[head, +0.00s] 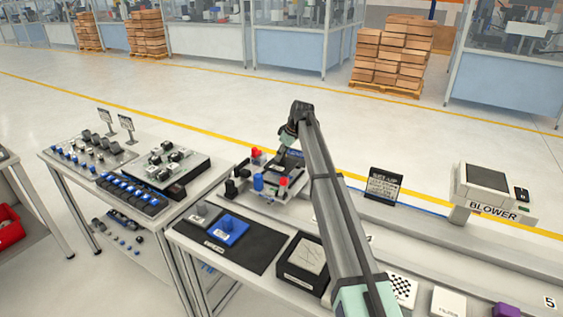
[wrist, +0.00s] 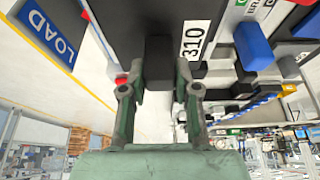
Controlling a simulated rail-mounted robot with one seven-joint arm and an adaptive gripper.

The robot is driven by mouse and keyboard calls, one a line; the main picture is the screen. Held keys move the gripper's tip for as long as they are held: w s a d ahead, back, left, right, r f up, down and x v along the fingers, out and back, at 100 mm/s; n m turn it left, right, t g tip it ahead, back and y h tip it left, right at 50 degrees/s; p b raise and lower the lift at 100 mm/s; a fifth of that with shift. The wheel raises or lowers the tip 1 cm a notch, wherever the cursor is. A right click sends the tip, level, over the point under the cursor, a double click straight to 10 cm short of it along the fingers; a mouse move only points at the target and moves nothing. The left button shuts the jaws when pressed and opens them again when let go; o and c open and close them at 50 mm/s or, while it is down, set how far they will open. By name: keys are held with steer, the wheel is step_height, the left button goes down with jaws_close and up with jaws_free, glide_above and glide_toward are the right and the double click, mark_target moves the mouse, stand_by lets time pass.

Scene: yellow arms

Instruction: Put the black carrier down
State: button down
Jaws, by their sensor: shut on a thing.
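The black carrier (wrist: 118,22) fills the top middle of the wrist view, a dark flat body with a white label reading 310. A dark block (wrist: 159,52) on it sits between the fingers of my gripper (wrist: 160,84), which is shut on it. In the head view my gripper (head: 288,138) is at the far end of my arm, over the back of the workbench. A dark piece (head: 291,159) shows just below it, partly hidden by my arm. I cannot tell whether the carrier touches anything beneath it.
A grey fixture (head: 262,197) with red, blue and black parts stands under and left of my gripper. A black mat (head: 262,251) with a blue block (head: 227,230) lies in front. A sign (head: 384,185) and a blower (head: 492,192) stand to the right.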

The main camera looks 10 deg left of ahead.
mark_target(281, 162)
steer(key=shift+f+p, duration=0.5)
steer(key=shift+f, duration=1.45)
steer(key=shift+f, duration=0.15)
steer(key=c, duration=0.8)
jaws_free()
steer(key=shift+c, duration=0.2)
steer(key=b+v, duration=0.3)
steer(key=v, duration=0.9)
